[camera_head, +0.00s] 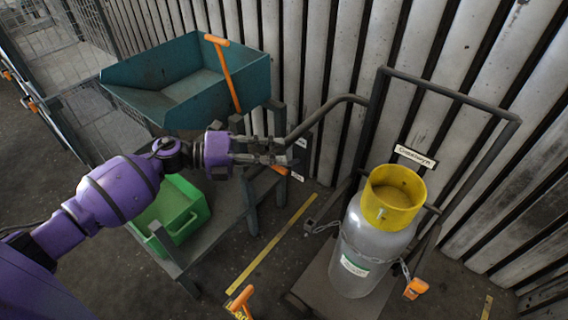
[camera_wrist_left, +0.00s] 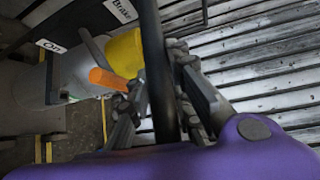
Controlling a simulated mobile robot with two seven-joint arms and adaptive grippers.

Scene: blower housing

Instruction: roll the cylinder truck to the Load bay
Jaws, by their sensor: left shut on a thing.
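The cylinder truck (camera_head: 452,92) is a dark tubular frame with a low base plate, standing before the ribbed wall. It carries an upright grey cylinder (camera_head: 372,245) with a yellow collar (camera_head: 393,196), and a chain (camera_head: 322,228) runs at its side. My left gripper (camera_head: 284,151) is at the end of the truck's bent handle. In the left wrist view its fingers (camera_wrist_left: 160,95) are shut around the dark handle bar (camera_wrist_left: 155,60). An orange lever (camera_wrist_left: 108,79) shows beside it, with "On" and "Brake" labels nearby. The Load bay cannot be identified. My right gripper is not in view.
A green crate (camera_head: 172,212) sits below. Yellow floor lines (camera_head: 270,246) cross the dark floor. An orange handle (camera_head: 241,300) shows at the bottom edge.

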